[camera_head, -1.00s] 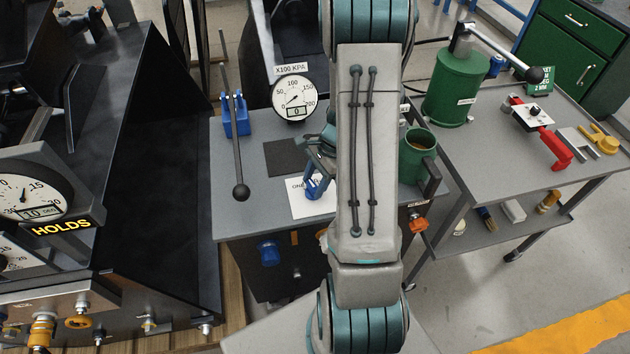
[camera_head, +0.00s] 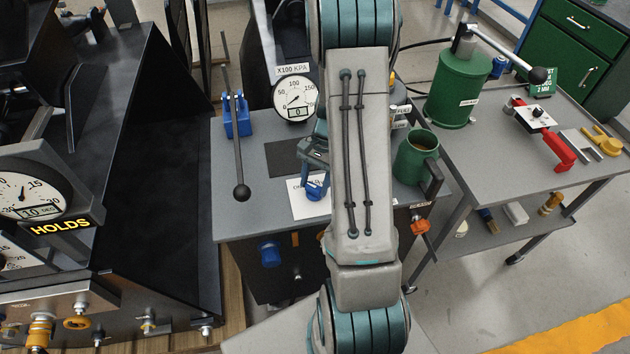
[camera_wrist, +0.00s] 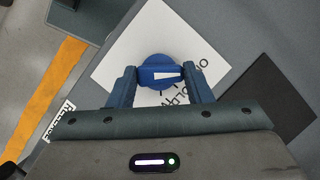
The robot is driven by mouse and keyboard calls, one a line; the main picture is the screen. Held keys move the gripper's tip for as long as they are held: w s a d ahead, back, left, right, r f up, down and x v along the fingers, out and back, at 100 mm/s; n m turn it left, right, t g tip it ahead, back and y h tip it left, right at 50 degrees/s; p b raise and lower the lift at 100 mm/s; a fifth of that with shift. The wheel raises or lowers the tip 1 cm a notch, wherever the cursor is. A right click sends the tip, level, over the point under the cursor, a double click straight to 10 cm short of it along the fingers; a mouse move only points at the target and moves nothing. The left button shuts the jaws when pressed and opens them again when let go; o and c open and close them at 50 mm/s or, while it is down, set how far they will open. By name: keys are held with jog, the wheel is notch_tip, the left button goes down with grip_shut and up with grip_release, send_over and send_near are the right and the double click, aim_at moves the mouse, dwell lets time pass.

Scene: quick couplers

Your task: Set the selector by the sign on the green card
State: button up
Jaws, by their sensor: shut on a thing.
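The selector is a round blue knob (camera_wrist: 155,62) with a white pointer mark, on a white card (camera_wrist: 116,58) with black lettering, partly hidden by my gripper. My gripper (camera_wrist: 161,84) is shut on the knob, one blue finger at each side. In the head view my gripper (camera_head: 315,178) is at the knob on the card (camera_head: 298,205), on the grey bench. In the wrist view the pointer mark runs sideways across the knob. The green card (camera_head: 543,80) stands at the back of the right cart; its small white lettering is too small to read surely.
A round gauge (camera_head: 294,99) and a black-balled lever (camera_head: 239,150) stand left of my arm. A green mug (camera_head: 411,160) is to its right. The cart (camera_head: 490,165) carries a green canister (camera_head: 458,90) and a red clamp (camera_head: 558,150). A dark mat (camera_wrist: 268,98) lies beside the card.

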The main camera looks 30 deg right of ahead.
jog(key=o, duration=1)
jog(key=v, duration=1.4)
jog(key=shift+a+b, duration=0.1)
jog(key=shift+b, duration=0.25)
jog(key=s+a+r+n+t+h, duration=0.1)
jog(key=s+a+r+n, duration=0.1)
jog(key=s+a+n, duration=0.2)
jog(key=s+a+r+n+t+h, duration=0.1)
jog(key=s+a+r+n+t, duration=0.1)
jog(key=s+a, duration=0.4)
jog(key=s+a+r+n+t+h, duration=0.2)
jog(key=s+a+r+n, duration=0.2)
jog(key=s+a+n, duration=0.1)
jog(key=shift+s+a+n, duration=0.2)
jog(key=shift+a+n, duration=0.05)
jog(key=shift+a, duration=0.25)
jog(key=shift+s+a+n, duration=0.2)
jog(key=shift+a+n, duration=0.05)
jog(key=shift+a, duration=0.25)
